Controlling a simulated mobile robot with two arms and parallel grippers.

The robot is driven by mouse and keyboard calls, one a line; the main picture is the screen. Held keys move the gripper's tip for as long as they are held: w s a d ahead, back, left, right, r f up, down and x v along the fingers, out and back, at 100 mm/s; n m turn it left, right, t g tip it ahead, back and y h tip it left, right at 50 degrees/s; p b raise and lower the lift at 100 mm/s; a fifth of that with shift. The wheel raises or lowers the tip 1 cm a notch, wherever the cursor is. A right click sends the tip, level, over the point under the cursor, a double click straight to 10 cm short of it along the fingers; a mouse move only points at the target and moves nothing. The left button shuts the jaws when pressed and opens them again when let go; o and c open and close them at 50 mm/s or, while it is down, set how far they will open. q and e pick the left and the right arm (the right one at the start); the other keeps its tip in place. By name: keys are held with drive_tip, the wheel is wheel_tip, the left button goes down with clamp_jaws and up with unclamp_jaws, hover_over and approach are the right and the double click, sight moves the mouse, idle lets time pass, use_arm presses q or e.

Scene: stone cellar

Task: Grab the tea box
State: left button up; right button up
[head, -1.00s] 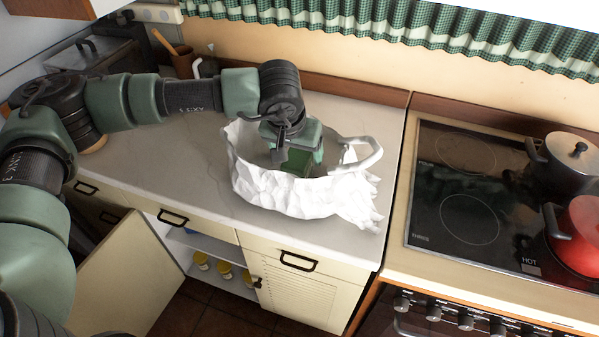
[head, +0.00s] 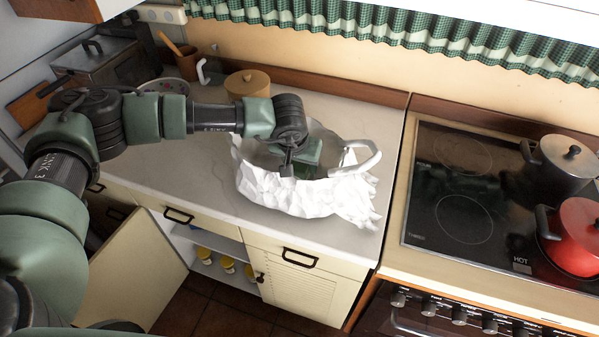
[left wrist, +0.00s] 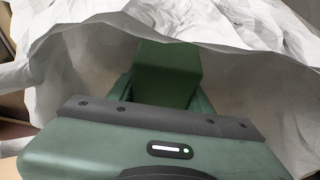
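The tea box seems to be the green box (left wrist: 168,75) inside the white crumpled bag (head: 290,196) on the counter. My left gripper (left wrist: 165,100) reaches down into the bag from above, one finger on each side of the box. No clear gap shows between fingers and box, but I cannot tell whether they press on it. In the head view the left gripper (head: 297,160) hides the box, and the bag's front wall covers the fingertips. My right gripper is not in view.
A bag handle (head: 360,158) stands up right of the gripper. A round lidded pot (head: 247,84) is behind the arm. A stove (head: 465,190) with a red pot (head: 577,235) is at right. An open cupboard door (head: 130,270) is below the counter.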

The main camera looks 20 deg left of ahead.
use_arm(q)
drive_tip(key=c, duration=0.4)
drive_tip(key=shift+r, duration=0.1)
